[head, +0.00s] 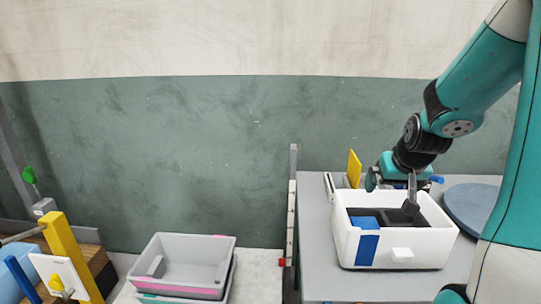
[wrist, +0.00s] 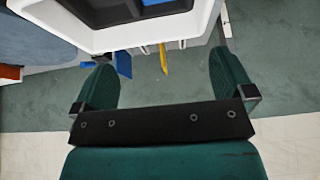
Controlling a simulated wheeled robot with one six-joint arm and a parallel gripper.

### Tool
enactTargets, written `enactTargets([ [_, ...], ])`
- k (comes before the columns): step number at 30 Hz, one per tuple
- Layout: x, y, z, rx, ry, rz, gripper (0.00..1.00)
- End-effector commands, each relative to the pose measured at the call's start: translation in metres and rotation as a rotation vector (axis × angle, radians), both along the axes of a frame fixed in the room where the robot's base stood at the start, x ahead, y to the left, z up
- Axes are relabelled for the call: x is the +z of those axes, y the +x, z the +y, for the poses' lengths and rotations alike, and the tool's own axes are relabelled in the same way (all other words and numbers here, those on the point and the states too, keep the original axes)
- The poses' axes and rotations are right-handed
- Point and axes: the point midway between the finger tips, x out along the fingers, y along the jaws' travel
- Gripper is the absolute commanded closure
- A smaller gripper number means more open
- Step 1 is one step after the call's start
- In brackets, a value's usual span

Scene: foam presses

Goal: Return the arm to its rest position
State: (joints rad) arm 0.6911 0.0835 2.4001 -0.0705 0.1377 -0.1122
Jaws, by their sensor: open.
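My arm, teal and black, reaches in from the right of the head view. My gripper (wrist: 161,78) shows in the wrist view with its two teal fingers wide apart and nothing held between them. In the head view it hangs over the back part of a white box (head: 345,244). Part of the gripper overlaps the box opening, and I cannot tell from this view whether it touches the box. A blue block (head: 364,222) and dark contents lie inside the box. In the wrist view the white box (wrist: 110,38) is at the top, beyond the fingers.
The box stands on a grey table (head: 315,235). A round blue-grey disc (head: 475,207) lies to its right and a yellow plate (head: 354,168) stands behind it. Stacked grey trays (head: 190,270) are left of centre. A yellow post (head: 70,255) stands at the far left.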

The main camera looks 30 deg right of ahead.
Motion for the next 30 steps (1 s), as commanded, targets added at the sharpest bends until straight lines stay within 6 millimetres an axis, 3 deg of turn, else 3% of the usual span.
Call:
enactTargets([
  [5, 0.001, 0.003, 0.006, 0.017, 0.006, 0.000, 0.00],
  [8, 0.005, 0.012, 0.037, 0.094, 0.036, 0.004, 0.00],
  [11, 0.012, 0.022, 0.097, 0.247, 0.093, 0.021, 0.00],
  [14, 0.021, 0.017, 0.176, 0.459, 0.163, 0.061, 0.00],
  [15, 0.025, 0.009, 0.208, 0.549, 0.191, 0.085, 0.00],
  [18, 0.033, -0.023, 0.277, 0.772, 0.245, 0.153, 0.00],
  [21, 0.041, -0.064, 0.326, 0.969, 0.278, 0.225, 0.00],
  [25, 0.046, -0.106, 0.358, 1.146, 0.292, 0.300, 0.00],
  [30, 0.049, -0.128, 0.369, 1.228, 0.296, 0.342, 0.00],
])
